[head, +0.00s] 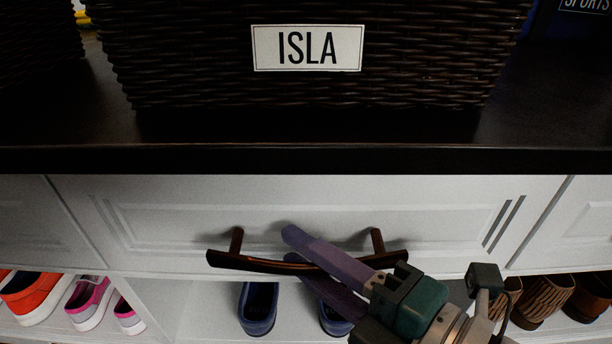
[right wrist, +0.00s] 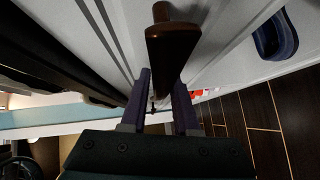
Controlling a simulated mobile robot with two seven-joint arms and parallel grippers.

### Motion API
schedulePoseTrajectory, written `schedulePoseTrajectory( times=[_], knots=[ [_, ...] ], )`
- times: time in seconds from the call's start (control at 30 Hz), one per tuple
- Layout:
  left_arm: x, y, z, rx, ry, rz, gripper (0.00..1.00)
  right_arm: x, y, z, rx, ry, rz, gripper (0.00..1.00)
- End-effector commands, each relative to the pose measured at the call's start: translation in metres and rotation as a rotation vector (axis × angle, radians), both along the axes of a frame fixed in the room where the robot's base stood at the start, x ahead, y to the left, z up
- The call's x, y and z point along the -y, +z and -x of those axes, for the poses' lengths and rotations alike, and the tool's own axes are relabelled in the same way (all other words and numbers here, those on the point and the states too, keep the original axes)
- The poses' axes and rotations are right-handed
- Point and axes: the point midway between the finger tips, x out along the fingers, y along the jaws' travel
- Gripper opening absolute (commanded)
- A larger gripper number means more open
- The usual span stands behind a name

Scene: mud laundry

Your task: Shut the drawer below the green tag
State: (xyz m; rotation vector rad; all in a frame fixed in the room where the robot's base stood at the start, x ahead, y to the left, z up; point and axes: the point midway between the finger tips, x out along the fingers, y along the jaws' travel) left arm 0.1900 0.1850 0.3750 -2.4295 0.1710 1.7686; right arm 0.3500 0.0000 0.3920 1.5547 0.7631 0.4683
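A white drawer front (head: 170,215) with a dark brown bar handle (head: 240,263) fills the middle of the head view, under the dark counter. It looks about level with the fronts beside it. My right gripper (head: 310,262) reaches in from the lower right, one purple finger above the handle bar and one below. In the right wrist view the handle (right wrist: 172,50) lies at the parted fingers (right wrist: 162,90); firm contact cannot be made out. No green tag shows in either view. My left gripper is not in view.
A dark wicker basket (head: 190,65) labelled ISLA stands on the dark counter (head: 60,125) above the drawer. Blue shoes (head: 258,308), pink shoes (head: 90,302), an orange shoe (head: 36,297) and brown shoes (head: 548,297) sit in cubbies below.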

Motion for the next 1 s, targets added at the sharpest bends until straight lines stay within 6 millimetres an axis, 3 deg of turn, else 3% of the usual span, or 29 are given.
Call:
schedulePoseTrajectory(
  times=[0.13, 0.43, 0.8, 1.0],
  knots=[
    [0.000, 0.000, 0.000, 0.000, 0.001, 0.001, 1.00, -0.001, 0.000, 0.001, 0.000, 0.002, 0.000, 0.44],
    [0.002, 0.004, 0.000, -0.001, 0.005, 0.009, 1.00, 0.003, 0.002, 0.005, -0.001, 0.003, -0.001, 0.44],
    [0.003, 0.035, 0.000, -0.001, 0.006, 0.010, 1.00, 0.052, 0.013, 0.053, -0.004, 0.001, 0.001, 0.44],
    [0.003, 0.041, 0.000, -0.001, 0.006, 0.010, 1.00, 0.068, 0.015, 0.068, -0.001, 0.002, 0.000, 0.44]
  ],
)
